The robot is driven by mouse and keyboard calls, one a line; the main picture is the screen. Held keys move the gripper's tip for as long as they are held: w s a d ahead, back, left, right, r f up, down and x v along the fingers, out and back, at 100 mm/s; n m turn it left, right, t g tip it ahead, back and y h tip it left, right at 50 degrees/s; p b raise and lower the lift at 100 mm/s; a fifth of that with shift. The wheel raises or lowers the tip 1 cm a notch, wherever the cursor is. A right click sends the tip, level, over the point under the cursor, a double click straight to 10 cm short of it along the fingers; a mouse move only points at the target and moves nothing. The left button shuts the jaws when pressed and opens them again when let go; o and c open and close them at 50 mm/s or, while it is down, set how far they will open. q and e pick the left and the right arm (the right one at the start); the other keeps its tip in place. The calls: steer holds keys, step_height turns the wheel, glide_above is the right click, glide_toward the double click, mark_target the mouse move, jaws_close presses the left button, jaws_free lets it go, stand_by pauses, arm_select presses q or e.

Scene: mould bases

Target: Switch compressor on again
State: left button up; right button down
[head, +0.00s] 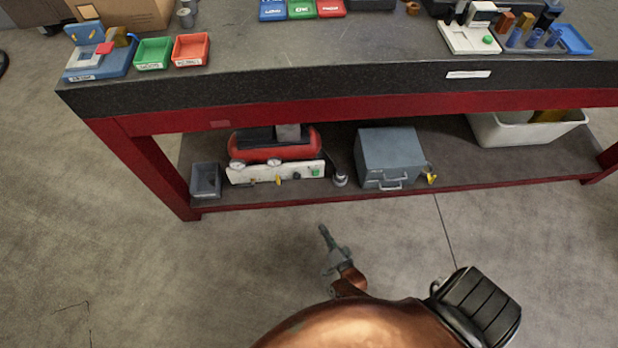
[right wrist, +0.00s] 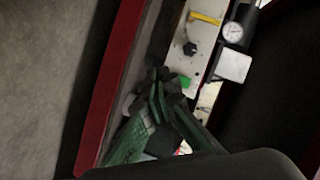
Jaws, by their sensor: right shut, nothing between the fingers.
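The compressor (head: 270,153) stands on the lower shelf of the bench, a red tank with a black top and a pale front panel (head: 250,174). The panel carries gauges, a yellow lever and a green button (head: 316,171) at its right end. My right gripper (head: 323,230) is shut and empty, in front of the shelf in the head view. In the right wrist view its fingertips (right wrist: 160,84) appear close to the green button (right wrist: 184,82); I cannot tell if they touch. A gauge (right wrist: 233,33) and the yellow lever (right wrist: 206,18) show farther up. My left gripper is out of view.
The red shelf edge (right wrist: 112,75) runs beside the fingers. A grey bin (head: 206,180) stands left of the compressor, a grey metal case (head: 390,155) right of it, and a white tub (head: 500,133) farther right. The benchtop (head: 330,50) overhangs the shelf. The floor in front is clear.

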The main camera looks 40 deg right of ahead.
mark_target(318, 171)
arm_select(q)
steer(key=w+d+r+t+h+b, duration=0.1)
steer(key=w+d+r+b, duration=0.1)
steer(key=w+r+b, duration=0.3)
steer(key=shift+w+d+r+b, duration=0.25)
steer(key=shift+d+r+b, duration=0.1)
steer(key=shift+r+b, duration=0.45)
arm_select(e)
steer(key=w+d+r+m+t+h, duration=0.1)
steer(key=w+d+r+m+h, duration=0.2)
steer(key=w+m+h, duration=0.3)
steer(key=d+m+h, duration=0.1)
steer(key=m, duration=0.3)
steer(key=shift+w+d+r+t, duration=0.2)
steer(key=shift+w+t, duration=0.1)
steer(key=shift+w, duration=0.1)
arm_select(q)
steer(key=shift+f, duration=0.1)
arm_select(e)
steer(key=shift+f, duration=0.1)
